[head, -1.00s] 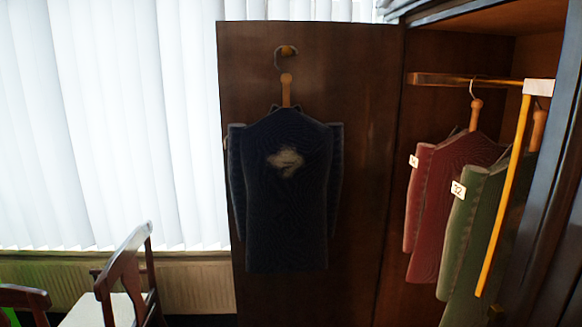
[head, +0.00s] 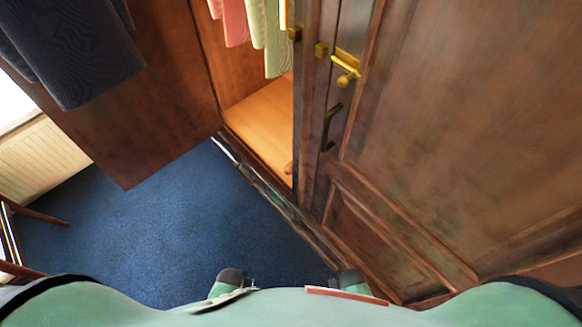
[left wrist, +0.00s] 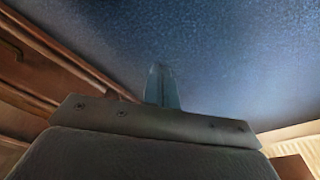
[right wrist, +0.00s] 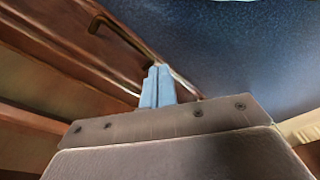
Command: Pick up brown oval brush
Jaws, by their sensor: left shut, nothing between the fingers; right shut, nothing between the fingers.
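I cannot make out a brown oval brush in any current view. My left gripper (left wrist: 161,84) shows in the left wrist view with its fingers together and nothing between them, in front of the blue floor. My right gripper (right wrist: 157,86) shows in the right wrist view, also with its fingers together and empty, with the wood panelling and a dark handle behind it.
A blue carpet (head: 165,225) lies clear in front of the wardrobe. The open wardrobe door (head: 150,135) carries a dark jacket (head: 75,55). Pink (head: 233,20) and green garments (head: 270,35) hang inside. A closed wooden door (head: 460,130) with brass hardware (head: 347,65) stands at right.

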